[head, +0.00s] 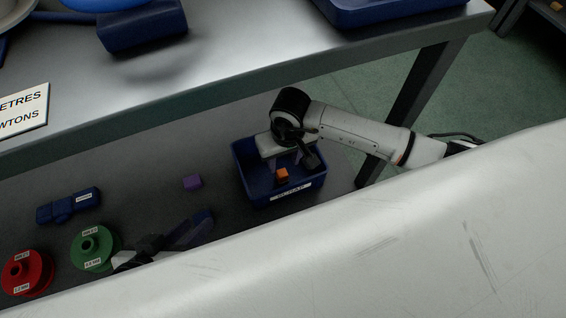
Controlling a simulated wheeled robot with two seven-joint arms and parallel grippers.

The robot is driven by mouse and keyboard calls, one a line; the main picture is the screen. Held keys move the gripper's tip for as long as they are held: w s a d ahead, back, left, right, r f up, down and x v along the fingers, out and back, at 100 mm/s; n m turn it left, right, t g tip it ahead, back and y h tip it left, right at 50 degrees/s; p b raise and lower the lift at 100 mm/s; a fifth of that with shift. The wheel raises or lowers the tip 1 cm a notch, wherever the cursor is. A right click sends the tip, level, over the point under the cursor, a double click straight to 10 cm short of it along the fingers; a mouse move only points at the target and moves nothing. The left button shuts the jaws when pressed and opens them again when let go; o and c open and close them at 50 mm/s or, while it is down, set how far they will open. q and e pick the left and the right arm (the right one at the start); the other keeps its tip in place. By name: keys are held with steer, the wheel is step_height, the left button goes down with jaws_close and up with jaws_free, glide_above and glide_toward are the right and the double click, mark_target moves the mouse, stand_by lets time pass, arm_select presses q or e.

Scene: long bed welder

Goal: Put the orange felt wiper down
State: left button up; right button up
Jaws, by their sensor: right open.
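The orange felt wiper (281,175) is a small orange block inside the blue bin (268,203), near its labelled front wall. My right gripper (303,158) reaches into the bin from above, open, its dark fingers just above and beside the wiper. I cannot tell whether a finger still touches the wiper. My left gripper (158,244) is low at the left beside the green spool, partly hidden by the large pale surface in front. A dark blue piece (191,230) lies at its tip; whether the jaws hold it is unclear.
A red spool (26,272), a green spool (94,247), a blue labelled block (69,206) and a purple cube (192,182) stand on the lower shelf. The metal bench top (240,60) overhangs behind. A table leg (405,105) stands right of the bin.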

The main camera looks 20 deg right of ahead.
steer(key=r, duration=0.3)
steer(key=shift+s+p, duration=0.2)
steer(key=shift+p, duration=0.1)
